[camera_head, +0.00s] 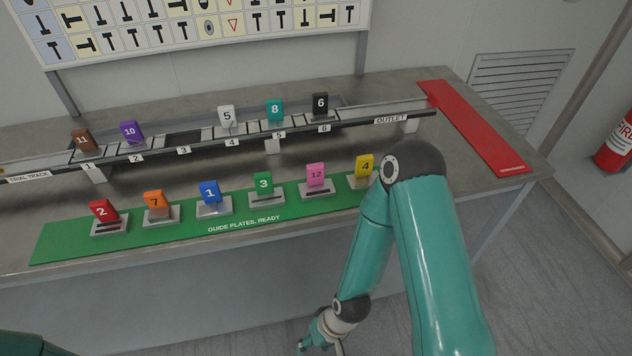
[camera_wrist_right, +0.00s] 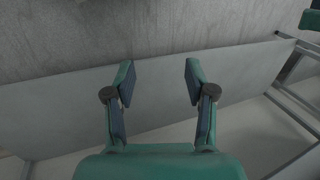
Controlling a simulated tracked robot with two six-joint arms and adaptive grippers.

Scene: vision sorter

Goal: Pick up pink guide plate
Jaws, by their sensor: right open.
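The pink guide plate (camera_head: 316,175), marked 12, stands upright in a small grey holder on the green mat, between the green plate 3 and the yellow plate 4. My right gripper (camera_head: 322,346) hangs low at the bottom of the head view, in front of the table and below its top, well apart from the pink plate. In the right wrist view my right gripper (camera_wrist_right: 157,85) is open with nothing between its fingers. The pink plate does not show in that view. My left gripper is out of view.
The green mat (camera_head: 130,244) also bears red, orange and blue plates. Behind it runs a raised trial track (camera_head: 365,122) with several numbered plates. A red strip (camera_head: 470,125) lies at the table's right. My right arm partly covers the mat's right end, near yellow plate 4 (camera_head: 364,165).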

